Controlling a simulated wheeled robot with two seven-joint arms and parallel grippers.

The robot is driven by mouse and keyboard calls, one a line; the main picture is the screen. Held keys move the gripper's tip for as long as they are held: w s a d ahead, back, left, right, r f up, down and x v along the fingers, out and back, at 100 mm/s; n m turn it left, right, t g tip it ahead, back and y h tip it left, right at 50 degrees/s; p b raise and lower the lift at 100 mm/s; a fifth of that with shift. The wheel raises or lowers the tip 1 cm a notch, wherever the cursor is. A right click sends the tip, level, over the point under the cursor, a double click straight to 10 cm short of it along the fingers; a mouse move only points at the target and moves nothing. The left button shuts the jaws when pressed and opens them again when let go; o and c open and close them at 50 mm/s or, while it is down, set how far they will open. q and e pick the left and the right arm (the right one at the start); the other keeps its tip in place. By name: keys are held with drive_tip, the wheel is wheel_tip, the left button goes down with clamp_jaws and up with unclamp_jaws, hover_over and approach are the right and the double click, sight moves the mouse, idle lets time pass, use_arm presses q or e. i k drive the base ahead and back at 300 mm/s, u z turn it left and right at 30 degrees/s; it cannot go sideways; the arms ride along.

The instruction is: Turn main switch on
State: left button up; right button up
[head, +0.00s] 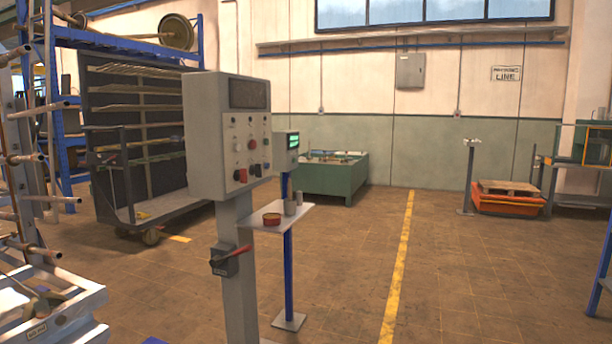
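A grey control cabinet (228,135) stands on a grey post (238,290) left of the middle of the head view. Its front has a dark display, several small buttons and knobs, and red and black controls near the bottom. Lower on the post is a dark switch box (225,265) with a red lever handle (235,254). The handle points to the right and slightly up. I cannot tell which of these controls is the main switch. Neither of my grippers is in view, and nothing touches the cabinet or the lever.
A small shelf (266,217) on a blue post, holding cans, stands just behind the post. A wheeled rack (140,215) is at the left, and pipes and a white frame (45,315) fill the lower left. The floor (470,270) to the right is clear.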

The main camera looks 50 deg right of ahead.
sight(242, 175)
drive_tip(key=z, duration=0.8)
drive_tip(key=i, duration=1.8)
drive_tip(key=z, duration=0.1)
